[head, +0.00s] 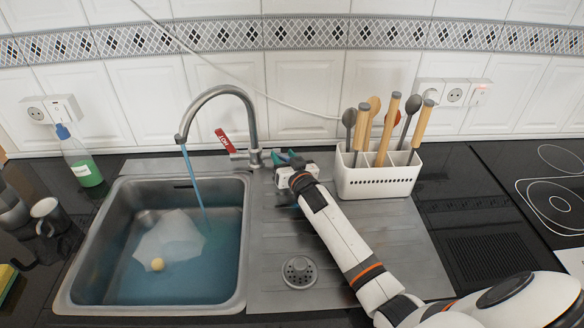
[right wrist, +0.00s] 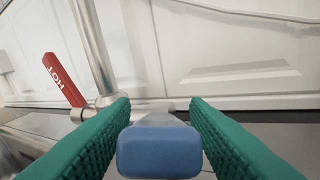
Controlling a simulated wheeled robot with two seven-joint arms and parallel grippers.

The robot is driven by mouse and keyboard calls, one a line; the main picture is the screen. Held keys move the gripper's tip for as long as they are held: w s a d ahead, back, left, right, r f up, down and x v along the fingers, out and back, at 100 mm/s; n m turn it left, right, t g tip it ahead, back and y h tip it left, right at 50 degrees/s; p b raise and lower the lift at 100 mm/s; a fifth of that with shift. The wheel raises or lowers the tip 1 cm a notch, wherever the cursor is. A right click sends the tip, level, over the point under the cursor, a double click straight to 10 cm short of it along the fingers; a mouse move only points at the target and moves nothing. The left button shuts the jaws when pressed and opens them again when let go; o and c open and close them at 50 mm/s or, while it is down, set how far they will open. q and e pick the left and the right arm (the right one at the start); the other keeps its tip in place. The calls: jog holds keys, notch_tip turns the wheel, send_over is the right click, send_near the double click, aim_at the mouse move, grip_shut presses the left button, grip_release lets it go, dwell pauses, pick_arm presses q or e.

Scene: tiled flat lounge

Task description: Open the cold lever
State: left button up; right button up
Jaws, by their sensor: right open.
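The steel tap (head: 222,92) stands behind the sink with blue water running from its spout. Its red lever marked HOT (head: 225,140) tilts up on the left side; it also shows in the right wrist view (right wrist: 65,80). The cold lever shows in the right wrist view as a blue block (right wrist: 160,152) between my green fingers, with gaps on both sides. In the head view my gripper mostly hides this lever. My right gripper (head: 287,160) is open at the tap's right side; its fingers straddle the blue block in the wrist view (right wrist: 160,130). My left gripper is not in view.
The sink basin (head: 110,250) holds blue water, a pale sheet-like shape and a small yellow ball (head: 157,264). A white utensil holder (head: 375,182) stands close to the right of my gripper. A soap bottle (head: 82,160) stands left. The tiled wall is close behind.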

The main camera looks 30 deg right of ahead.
jog(key=s, duration=0.7)
jog(key=s+a, duration=0.1)
jog(key=s, duration=0.3)
jog(key=shift+s+r, duration=0.2)
jog(key=shift+r, duration=0.2)
